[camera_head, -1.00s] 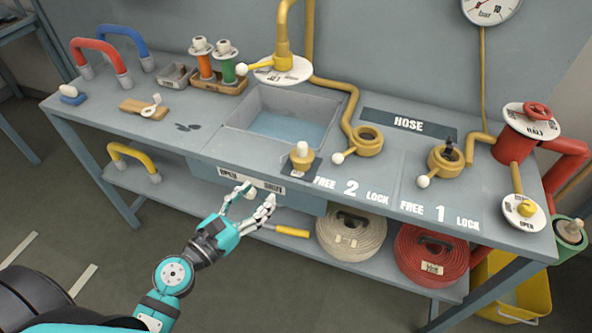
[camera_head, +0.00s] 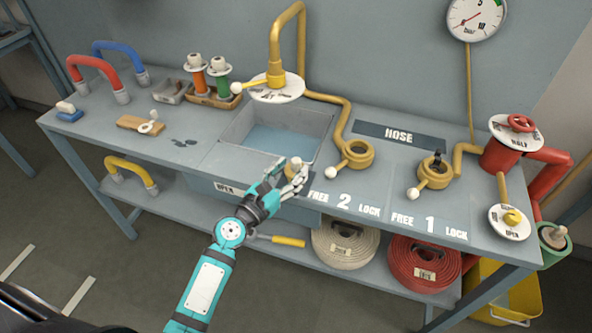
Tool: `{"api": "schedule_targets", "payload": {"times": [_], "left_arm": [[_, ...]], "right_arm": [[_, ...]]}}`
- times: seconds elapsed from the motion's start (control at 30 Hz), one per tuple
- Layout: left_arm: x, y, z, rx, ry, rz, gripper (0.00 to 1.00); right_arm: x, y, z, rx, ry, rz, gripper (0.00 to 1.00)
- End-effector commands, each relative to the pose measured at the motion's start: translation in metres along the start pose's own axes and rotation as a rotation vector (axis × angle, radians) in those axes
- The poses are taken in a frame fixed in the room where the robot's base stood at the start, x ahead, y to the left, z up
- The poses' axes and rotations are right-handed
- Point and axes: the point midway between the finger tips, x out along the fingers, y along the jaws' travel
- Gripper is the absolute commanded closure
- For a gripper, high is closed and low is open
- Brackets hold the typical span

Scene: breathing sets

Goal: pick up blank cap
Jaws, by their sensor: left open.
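My right gripper is not in view.
The sink (camera_head: 232,133) lies behind the gripper. Yellow hose couplings with levers, number 2 (camera_head: 358,155) and number 1 (camera_head: 434,176), stand to the right. A white hose roll (camera_head: 345,245) and a red one (camera_head: 424,265) lie on the lower shelf.

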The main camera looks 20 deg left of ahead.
Motion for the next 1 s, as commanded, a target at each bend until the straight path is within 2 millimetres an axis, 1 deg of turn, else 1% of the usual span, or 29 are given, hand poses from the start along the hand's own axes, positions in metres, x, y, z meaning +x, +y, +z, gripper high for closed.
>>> {"api": "schedule_targets", "payload": {"times": [0.03, 0.1, 0.2, 0.47, 0.83, 0.87, 1.0], "left_arm": [[0.009, 0.0, 0.003, 0.001, -0.002, 0.0, 0.49], [0.019, 0.001, 0.002, 0.001, -0.001, 0.001, 0.49], [0.027, 0.001, 0.001, 0.001, 0.0, 0.001, 0.49], [0.029, 0.0, 0.001, 0.001, 0.0, 0.001, 0.49], [0.029, 0.001, 0.001, 0.0, 0.0, 0.001, 0.97], [0.029, 0.001, 0.001, 0.0, 0.0, 0.001, 1.0], [0.029, 0.001, 0.001, 0.0, 0.0, 0.001, 1.0]], "right_arm": [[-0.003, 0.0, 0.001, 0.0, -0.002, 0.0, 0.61], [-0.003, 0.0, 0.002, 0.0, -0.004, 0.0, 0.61], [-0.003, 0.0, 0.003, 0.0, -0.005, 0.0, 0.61], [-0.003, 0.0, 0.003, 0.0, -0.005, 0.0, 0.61], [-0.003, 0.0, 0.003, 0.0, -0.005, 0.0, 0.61], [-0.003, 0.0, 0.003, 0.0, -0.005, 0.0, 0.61], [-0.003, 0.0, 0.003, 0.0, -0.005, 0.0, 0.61]]}}
